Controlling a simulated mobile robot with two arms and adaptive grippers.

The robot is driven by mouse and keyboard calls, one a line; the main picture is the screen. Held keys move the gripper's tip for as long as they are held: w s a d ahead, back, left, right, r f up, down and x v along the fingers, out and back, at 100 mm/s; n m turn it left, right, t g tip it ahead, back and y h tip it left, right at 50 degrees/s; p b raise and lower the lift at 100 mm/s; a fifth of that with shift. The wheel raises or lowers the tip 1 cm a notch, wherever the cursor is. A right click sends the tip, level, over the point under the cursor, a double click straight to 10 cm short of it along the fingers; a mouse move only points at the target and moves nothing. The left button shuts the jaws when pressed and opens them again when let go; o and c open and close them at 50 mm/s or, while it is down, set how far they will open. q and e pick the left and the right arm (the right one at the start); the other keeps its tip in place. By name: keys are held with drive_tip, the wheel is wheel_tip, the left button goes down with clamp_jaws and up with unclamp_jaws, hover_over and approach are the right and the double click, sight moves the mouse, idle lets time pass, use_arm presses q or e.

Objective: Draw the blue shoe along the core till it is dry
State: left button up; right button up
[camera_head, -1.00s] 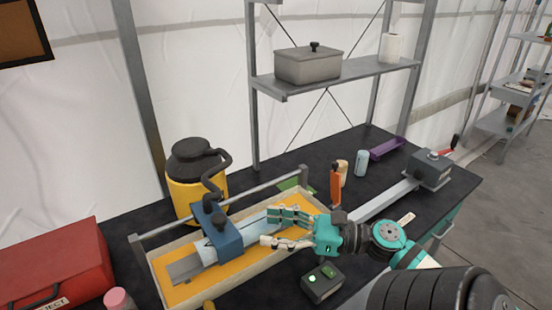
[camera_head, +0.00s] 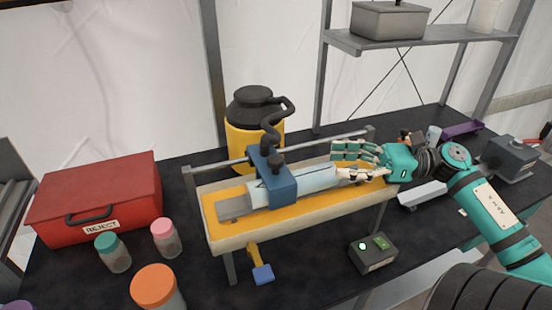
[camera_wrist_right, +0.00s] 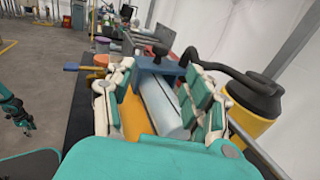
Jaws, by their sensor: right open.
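The blue shoe (camera_head: 272,176) is a block with a dark knob, straddling the core. It hangs at a metal rail, with a black hose running to a yellow canister. The core (camera_head: 315,179) is a pale blue-white cylinder lying in a yellow-lined tray (camera_head: 235,240). My right gripper (camera_head: 345,162) is open over the core's right part, apart from the shoe. In the right wrist view its fingers (camera_wrist_right: 157,85) spread either side of the core (camera_wrist_right: 162,105), with the shoe (camera_wrist_right: 160,68) beyond. A teal hand (camera_wrist_right: 18,115), apparently my left gripper, shows small at the left edge there.
The yellow canister (camera_head: 240,142) stands behind the tray. A red reject box (camera_head: 100,195) and several lidded jars (camera_head: 165,238) are at the left. A switch box (camera_head: 373,252) sits in front. A blue-ended tap (camera_head: 263,272) hangs at the tray's front.

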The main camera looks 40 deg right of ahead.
sight(275, 158)
drive_tip(key=p+x, duration=0.3)
drive_tip(key=x, duration=0.9)
drive_tip(key=shift+w+a+r+p, duration=0.1)
drive_tip(key=shift+w+a+p, duration=0.15)
drive_tip(key=shift+w+p, duration=0.05)
drive_tip(key=shift+w+a, duration=0.3)
drive_tip(key=shift+a, duration=0.1)
drive_tip(key=shift+c, duration=0.3)
clamp_jaws()
